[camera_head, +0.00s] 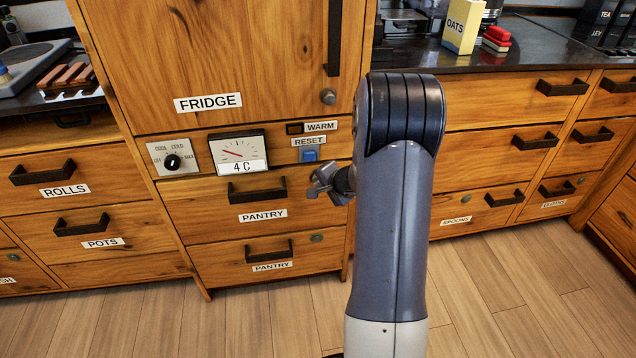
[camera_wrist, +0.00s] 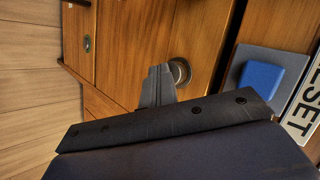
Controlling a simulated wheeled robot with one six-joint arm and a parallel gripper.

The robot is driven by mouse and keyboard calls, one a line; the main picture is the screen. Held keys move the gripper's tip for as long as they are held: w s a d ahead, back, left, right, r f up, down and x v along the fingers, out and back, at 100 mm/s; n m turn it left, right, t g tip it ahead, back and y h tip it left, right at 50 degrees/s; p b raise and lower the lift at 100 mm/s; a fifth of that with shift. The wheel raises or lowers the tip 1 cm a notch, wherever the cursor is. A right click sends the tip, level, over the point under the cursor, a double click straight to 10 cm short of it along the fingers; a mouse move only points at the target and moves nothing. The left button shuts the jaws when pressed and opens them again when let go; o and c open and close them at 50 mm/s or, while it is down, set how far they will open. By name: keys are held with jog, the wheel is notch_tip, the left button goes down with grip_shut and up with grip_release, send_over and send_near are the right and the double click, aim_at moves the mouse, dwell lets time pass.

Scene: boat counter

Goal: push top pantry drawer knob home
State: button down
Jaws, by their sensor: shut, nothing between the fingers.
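The top pantry drawer (camera_head: 225,206) is a wooden front with a black handle and a PANTRY label, below the fridge gauge. In the head view my gripper (camera_head: 319,181) is in front of its right end and hides its knob. In the wrist view the round metal knob (camera_wrist: 181,71) shows on the wood, seeming to stand out a little. My gripper (camera_wrist: 160,76) is shut and empty, its tips right beside the knob. I cannot tell whether they touch it.
The blue RESET button (camera_head: 309,155) is just above my gripper and also shows in the wrist view (camera_wrist: 260,77). The lower pantry drawer (camera_head: 222,263) has a small round knob (camera_head: 316,238) at its right. The fridge door (camera_head: 215,60) is above. Floor in front is clear.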

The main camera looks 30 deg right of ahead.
jog(key=shift+w+d, duration=0.25)
jog(key=shift+w, duration=0.5)
dwell(0.5)
jog(key=shift+s+a+b, duration=0.3)
jog(key=shift+s+b, duration=0.5)
jog(key=shift+s, duration=0.05)
jog(key=shift+s+a+b, duration=0.25)
jog(key=shift+s+b, duration=0.5)
jog(key=shift+s, duration=0.1)
jog(key=s+b, duration=0.1)
jog(key=s, duration=0.1)
jog(key=s+a+b, duration=0.1)
jog(key=s+b, duration=0.1)
jog(key=shift+s+a, duration=0.2)
jog(key=shift+s, duration=0.2)
